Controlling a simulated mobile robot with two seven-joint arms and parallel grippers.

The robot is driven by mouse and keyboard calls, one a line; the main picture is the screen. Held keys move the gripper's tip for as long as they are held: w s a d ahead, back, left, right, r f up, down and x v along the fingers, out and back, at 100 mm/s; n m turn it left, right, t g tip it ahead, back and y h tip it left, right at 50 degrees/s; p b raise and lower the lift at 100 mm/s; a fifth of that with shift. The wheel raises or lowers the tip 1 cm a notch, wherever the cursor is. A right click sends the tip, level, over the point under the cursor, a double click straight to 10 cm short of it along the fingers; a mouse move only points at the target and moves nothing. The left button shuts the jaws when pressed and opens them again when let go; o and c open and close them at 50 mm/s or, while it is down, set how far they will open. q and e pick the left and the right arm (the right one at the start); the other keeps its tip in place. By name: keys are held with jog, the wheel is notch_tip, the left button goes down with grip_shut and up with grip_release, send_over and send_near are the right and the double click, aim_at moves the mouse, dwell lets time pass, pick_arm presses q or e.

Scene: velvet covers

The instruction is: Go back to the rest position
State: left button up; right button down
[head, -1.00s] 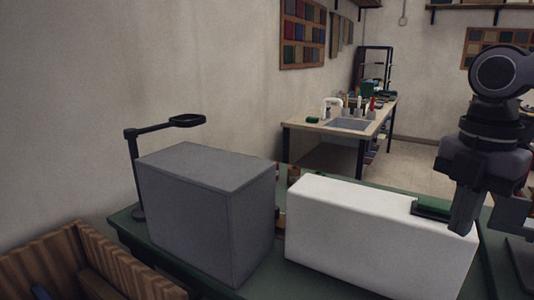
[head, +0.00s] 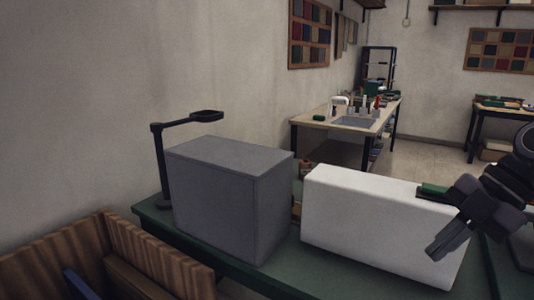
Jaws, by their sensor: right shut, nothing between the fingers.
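My right gripper (head: 437,250) comes in from the right edge, tilted down to the left. Its fingers are together and hold nothing. In the picture it overlaps the right end of a white box (head: 370,225); I cannot tell whether it touches it. A small green piece (head: 432,190) lies on top of the white box at its right end, partly hidden behind the gripper. My left gripper is out of view.
A grey box (head: 225,200) and a black lamp stand (head: 160,165) stand on the green table (head: 325,278). A wooden crate (head: 120,255) is at the lower left. A workbench (head: 345,118) stands behind, with open floor to its right.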

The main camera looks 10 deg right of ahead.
notch_tip(320, 180, down, 22)
jog(key=d+m+t, duration=0.1)
jog(key=m+t, duration=1.2)
jog(key=s+a+f+m+g+h, duration=0.4)
jog(key=s+a+f+m, duration=0.3)
jog(key=s+a+f, duration=0.4)
jog(key=shift+a+f+p, duration=0.45)
jog(key=shift+a+f, duration=0.8)
jog(key=shift+f, duration=0.85)
jog(key=shift+w, duration=0.1)
